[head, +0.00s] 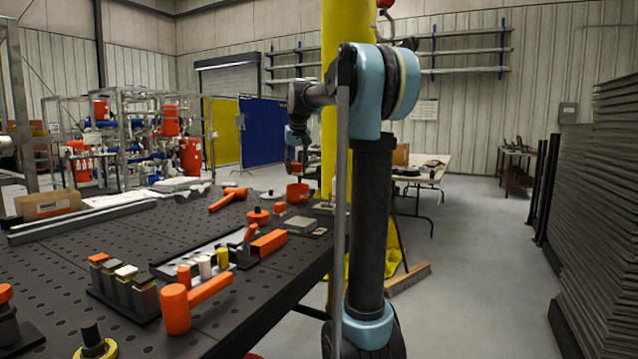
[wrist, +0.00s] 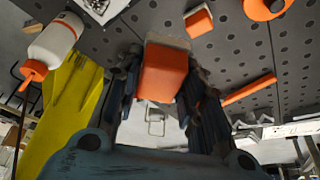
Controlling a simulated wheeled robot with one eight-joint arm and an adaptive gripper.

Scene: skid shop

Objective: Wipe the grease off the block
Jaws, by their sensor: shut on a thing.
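My gripper (wrist: 160,68) is shut on an orange block-shaped wiper (wrist: 163,78) with a pale grey pad along its far end. The dark fingers press it from both sides. In the head view my gripper (head: 297,165) hangs over the far right part of the black table, small and partly unclear. A grey metal block (head: 300,224) lies on the table near its right edge, in front of and below my gripper; I cannot make out grease on it. In the wrist view the wiper hides part of the scene behind it.
A white bottle with an orange cap (wrist: 55,40) is beside the yellow column (wrist: 65,105). Floor is open to the right.

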